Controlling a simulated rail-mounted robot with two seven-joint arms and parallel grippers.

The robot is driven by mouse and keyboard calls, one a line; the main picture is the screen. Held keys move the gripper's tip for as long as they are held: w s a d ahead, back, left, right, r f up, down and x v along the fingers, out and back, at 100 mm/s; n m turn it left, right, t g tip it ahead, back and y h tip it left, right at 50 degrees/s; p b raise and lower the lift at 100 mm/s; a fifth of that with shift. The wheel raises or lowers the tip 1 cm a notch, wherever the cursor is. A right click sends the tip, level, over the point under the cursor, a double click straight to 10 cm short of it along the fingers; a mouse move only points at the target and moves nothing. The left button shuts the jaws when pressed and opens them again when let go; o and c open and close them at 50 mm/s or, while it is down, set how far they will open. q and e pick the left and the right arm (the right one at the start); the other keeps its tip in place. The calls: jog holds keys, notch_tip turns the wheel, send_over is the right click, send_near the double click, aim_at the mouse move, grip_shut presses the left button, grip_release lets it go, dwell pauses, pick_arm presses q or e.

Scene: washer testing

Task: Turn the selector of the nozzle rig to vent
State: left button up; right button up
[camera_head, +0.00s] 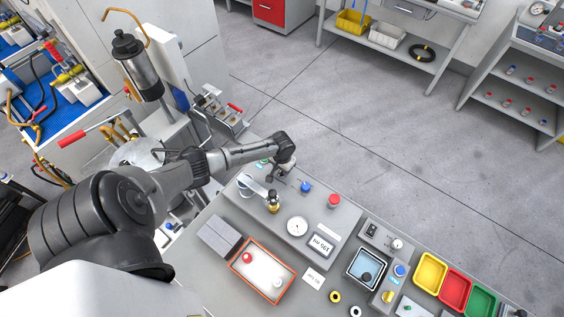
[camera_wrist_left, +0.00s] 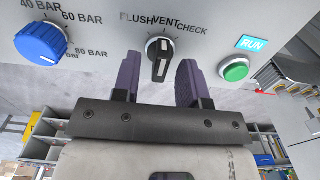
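The nozzle rig (camera_head: 345,222) is a grey panel box on the bench in the head view. Its selector (camera_wrist_left: 160,62) is a black knob in the left wrist view, under the labels FLUSH, VENT and CHECK. The white mark on its upper end appears to point up toward VENT. My left gripper (camera_wrist_left: 159,65) has its two purple fingers apart, one on each side of the knob, with gaps visible; contact cannot be told. In the head view my left gripper (camera_head: 281,171) covers the selector at the rig's far edge. My right gripper is not in view.
A blue pressure knob (camera_wrist_left: 41,43) and a green RUN button (camera_wrist_left: 234,69) flank the selector. A red button (camera_head: 334,200), a gauge (camera_head: 297,227) and a brass nozzle (camera_head: 273,203) are on the rig. An orange-rimmed tray (camera_head: 234,264) lies nearer; coloured bins (camera_head: 431,271) stand right.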

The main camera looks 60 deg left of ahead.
pick_arm(q)
notch_tip(320, 180, up, 13)
jog(key=p, duration=0.1)
jog(key=shift+r, duration=0.2)
dwell(0.4)
dwell(0.5)
